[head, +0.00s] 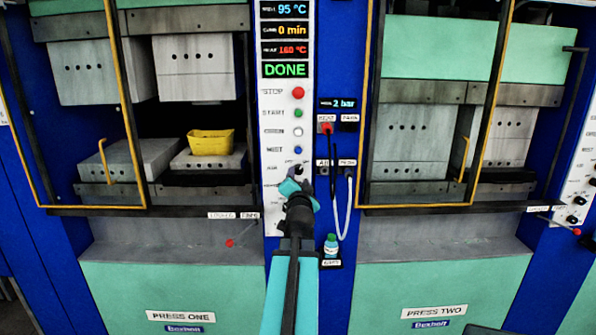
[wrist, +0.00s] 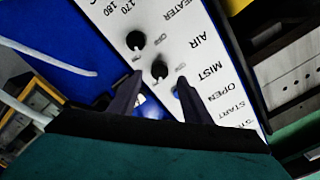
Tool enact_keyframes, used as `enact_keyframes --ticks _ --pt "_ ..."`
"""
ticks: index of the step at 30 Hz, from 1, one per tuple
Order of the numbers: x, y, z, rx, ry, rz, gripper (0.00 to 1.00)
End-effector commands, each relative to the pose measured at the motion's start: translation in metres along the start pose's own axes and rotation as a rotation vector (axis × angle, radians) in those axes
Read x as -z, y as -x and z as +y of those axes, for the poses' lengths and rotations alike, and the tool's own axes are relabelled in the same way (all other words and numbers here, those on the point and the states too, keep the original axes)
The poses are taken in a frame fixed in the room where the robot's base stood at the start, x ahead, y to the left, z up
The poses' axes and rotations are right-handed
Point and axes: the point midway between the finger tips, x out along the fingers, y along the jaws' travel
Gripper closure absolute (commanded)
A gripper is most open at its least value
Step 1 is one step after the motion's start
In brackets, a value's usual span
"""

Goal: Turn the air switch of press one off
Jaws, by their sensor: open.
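The control panel of press one (head: 270,120) is the white strip in the middle of the head view. In the wrist view, the air switch (wrist: 159,70) is a black knob in line with the AIR label. In the wrist view my gripper (wrist: 160,80) is open, with one finger on each side of the air switch. I cannot tell whether the fingers touch it.
The heater knob (wrist: 135,40) and the blue mist button (wrist: 176,92) flank the air switch closely. Press one stands open with a yellow part (head: 211,142) on its lower plate.

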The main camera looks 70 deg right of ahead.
Motion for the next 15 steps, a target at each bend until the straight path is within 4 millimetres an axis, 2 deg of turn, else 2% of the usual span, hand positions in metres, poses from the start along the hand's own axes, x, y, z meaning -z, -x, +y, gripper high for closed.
enact_keyframes --ticks 6,15 --pt "0.001 -0.023 -0.001 0.0 0.0 0.0 0.56" --pt "0.0 -0.044 0.0 0.0 0.0 -0.001 0.56"
